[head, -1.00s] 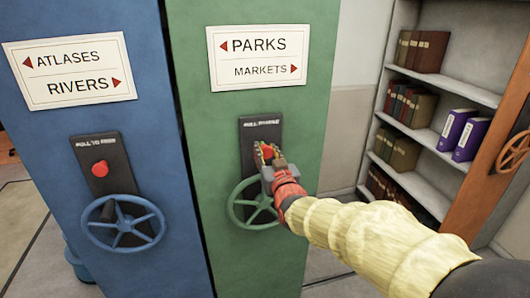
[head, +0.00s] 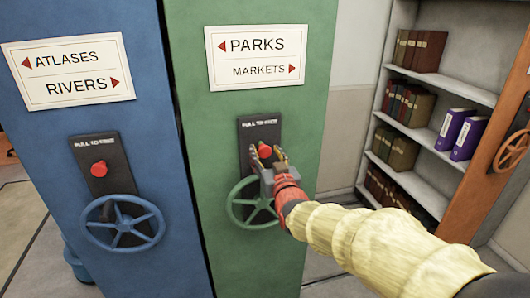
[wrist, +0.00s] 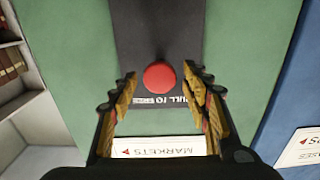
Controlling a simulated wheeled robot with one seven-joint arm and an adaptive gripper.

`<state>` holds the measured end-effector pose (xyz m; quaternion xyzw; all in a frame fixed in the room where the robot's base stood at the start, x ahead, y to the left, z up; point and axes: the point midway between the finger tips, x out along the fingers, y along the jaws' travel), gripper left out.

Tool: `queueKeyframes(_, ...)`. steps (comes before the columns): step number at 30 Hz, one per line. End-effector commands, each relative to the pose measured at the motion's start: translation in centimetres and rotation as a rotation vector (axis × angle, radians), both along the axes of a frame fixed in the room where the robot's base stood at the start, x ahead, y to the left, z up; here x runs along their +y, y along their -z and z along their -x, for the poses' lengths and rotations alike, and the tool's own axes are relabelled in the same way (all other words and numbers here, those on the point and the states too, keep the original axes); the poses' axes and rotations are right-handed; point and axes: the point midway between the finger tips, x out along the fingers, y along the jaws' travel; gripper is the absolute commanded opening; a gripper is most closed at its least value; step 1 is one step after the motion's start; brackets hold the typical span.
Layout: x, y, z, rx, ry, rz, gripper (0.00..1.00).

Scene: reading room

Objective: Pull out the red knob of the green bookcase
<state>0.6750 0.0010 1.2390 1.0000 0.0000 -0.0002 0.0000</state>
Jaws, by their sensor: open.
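The green bookcase (head: 243,30) stands in the middle of the head view, with a black plate (head: 246,131) on its end panel. The red knob (head: 265,150) sits on this plate, above the green handwheel (head: 246,214). My gripper (head: 267,153) is open in front of the plate, its fingers either side of the knob in the picture. In the wrist view the red knob (wrist: 160,77) shows whole between the two spread fingers, with a gap on each side. I cannot tell how far the fingertips are from the plate.
A blue bookcase (head: 100,20) stands close on the left, with its own red knob (head: 98,168) and blue handwheel (head: 122,224). On the right is an open shelf (head: 455,92) with books and purple binders, and an orange-brown end panel (head: 475,180) with a wheel.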

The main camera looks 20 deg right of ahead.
Motion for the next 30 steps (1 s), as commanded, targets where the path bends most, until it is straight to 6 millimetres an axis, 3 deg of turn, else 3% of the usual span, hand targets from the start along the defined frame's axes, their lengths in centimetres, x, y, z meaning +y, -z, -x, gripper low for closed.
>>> queueKeyframes(15, 0.0, 0.0, 8.9, -0.001, 0.000, 0.000, 0.47)
queueKeyframes(21, 0.0, 0.1, 10.4, 0.000, 0.000, 0.000, 0.47)
queueKeyframes(30, 0.0, 0.1, 10.6, 0.001, 0.000, 0.000, 0.47)
